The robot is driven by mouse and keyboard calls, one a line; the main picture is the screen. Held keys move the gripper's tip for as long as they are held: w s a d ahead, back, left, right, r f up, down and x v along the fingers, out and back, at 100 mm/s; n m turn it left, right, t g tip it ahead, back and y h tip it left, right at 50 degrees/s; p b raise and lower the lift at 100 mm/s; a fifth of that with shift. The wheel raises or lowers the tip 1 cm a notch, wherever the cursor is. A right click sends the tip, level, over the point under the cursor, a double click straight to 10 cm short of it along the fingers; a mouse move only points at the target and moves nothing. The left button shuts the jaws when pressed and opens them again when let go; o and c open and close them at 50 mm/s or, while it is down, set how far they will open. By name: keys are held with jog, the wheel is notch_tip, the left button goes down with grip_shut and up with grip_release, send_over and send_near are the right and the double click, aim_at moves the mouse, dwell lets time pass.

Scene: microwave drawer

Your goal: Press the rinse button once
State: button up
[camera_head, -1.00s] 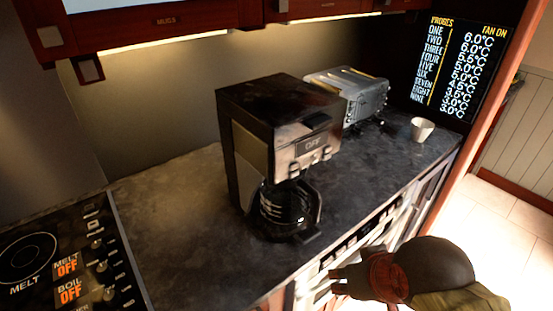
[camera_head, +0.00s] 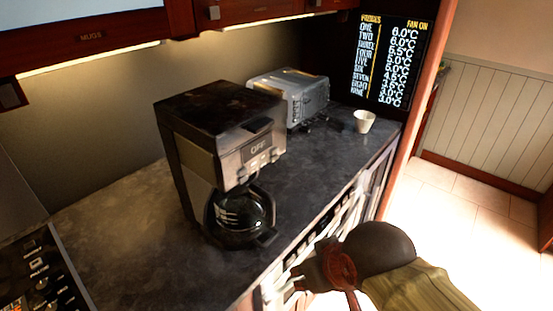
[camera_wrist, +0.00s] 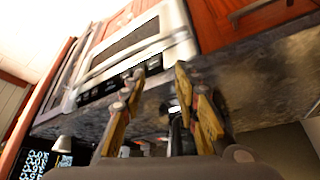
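No button labelled rinse can be read in either view. In the wrist view, a pale metal-fronted appliance (camera_wrist: 140,45) sits under the counter, with a dark control strip (camera_wrist: 124,80) whose markings are too small to read. My gripper (camera_wrist: 160,77) is open in that view, with nothing between its two yellowish fingers; the fingers overlap the appliance and counter in the picture, and contact cannot be told. In the head view my gripper (camera_head: 290,282) is low, in front of the counter's front edge, and its fingertips are small and partly unclear.
A black coffee maker (camera_head: 215,125) with an OFF display and glass carafe (camera_head: 240,212) stands on the dark counter (camera_head: 120,225). Behind it are a silver toaster (camera_head: 288,95) and white cup (camera_head: 364,121). A temperature screen (camera_head: 390,62) stands beyond. Open floor (camera_head: 450,205) lies right.

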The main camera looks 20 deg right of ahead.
jog(key=c, duration=0.6)
grip_shut()
dwell(0.8)
